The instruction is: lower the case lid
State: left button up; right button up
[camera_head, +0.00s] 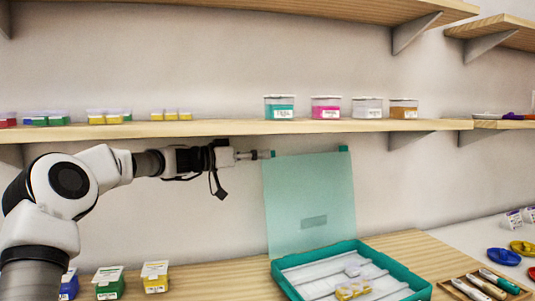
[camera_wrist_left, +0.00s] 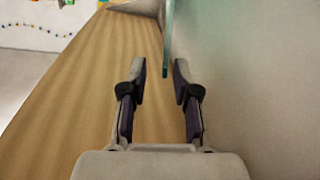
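The teal case (camera_head: 346,254) sits open on the lower wooden shelf. Its see-through teal lid (camera_head: 310,200) stands upright at the back, with a small tab at each top corner. My left gripper (camera_head: 262,154) is at the lid's top left corner. In the left wrist view my left gripper (camera_wrist_left: 160,70) is open, and the lid's edge (camera_wrist_left: 167,40) shows between the fingertips, nearer the right finger. I cannot tell whether a finger touches it. My right gripper is not in view.
Small yellow and clear boxes (camera_head: 352,290) lie in the case. A wooden tray (camera_head: 460,290) of pens stands to its right, and lidded bead boxes (camera_head: 154,276) to its left. The upper shelf (camera_head: 230,127), holding bead tubs (camera_head: 326,107), runs just above my gripper.

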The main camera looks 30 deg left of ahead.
pick_arm(q)
jog(key=shift+w+d+f, duration=0.1)
jog(key=shift+w+d, duration=0.1)
jog(key=shift+w, duration=0.4)
jog(key=shift+w+d+f, duration=0.1)
jog(key=shift+w+d, duration=0.1)
jog(key=shift+w, duration=0.35)
jog(key=shift+s+r, duration=0.15)
jog(key=shift+c, duration=0.3)
grip_shut()
jog(key=shift+d, duration=0.1)
